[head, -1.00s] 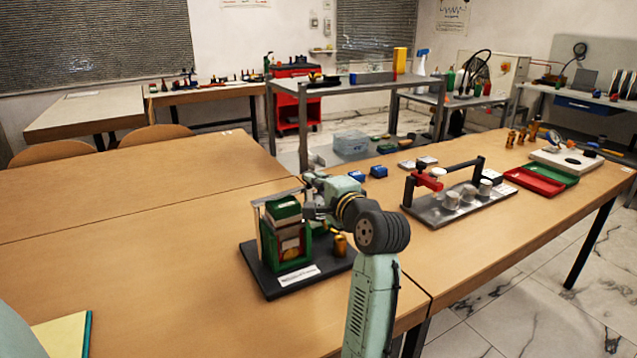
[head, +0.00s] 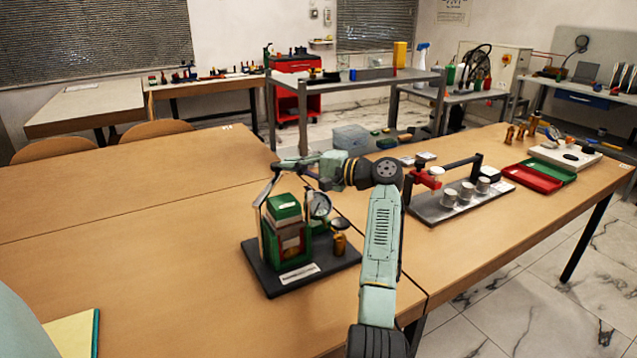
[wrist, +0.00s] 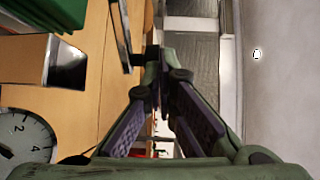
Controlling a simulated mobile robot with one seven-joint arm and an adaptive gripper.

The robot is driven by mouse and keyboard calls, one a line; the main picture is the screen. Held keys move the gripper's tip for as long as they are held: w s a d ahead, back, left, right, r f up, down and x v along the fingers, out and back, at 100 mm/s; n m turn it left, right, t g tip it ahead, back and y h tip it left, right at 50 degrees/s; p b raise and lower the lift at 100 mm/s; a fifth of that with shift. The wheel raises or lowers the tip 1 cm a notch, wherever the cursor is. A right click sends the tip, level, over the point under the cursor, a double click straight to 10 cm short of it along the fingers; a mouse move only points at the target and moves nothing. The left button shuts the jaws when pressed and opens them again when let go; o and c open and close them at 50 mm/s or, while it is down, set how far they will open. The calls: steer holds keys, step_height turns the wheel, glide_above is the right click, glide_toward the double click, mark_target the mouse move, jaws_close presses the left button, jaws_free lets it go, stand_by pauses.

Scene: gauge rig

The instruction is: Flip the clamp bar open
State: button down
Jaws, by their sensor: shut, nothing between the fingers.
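The gauge rig (head: 285,235) stands on a dark base plate near the table's middle, with a green block between its posts and a round dial gauge (head: 320,205) on its right. The clamp bar (head: 267,188) is tilted up steeply from the rig's left post, its free end near my gripper. My gripper (head: 281,165) is above the rig, shut and empty. In the wrist view the closed fingertips (wrist: 157,56) point away from me, with a thin bar (wrist: 120,38) just left of them. I cannot tell whether they touch it.
A brass knob-topped part (head: 340,240) stands on the rig's base at the right. Further right are a metal tray (head: 430,208) with several weights and a red tray (head: 530,177). A yellow folder (head: 75,335) lies at front left.

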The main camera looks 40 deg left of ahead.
steer(key=s+a, duration=0.5)
steer(key=a, duration=0.4)
steer(key=shift+s+p, duration=0.15)
steer(key=shift+p, duration=0.25)
steer(key=shift+f, duration=0.1)
stand_by(0.3)
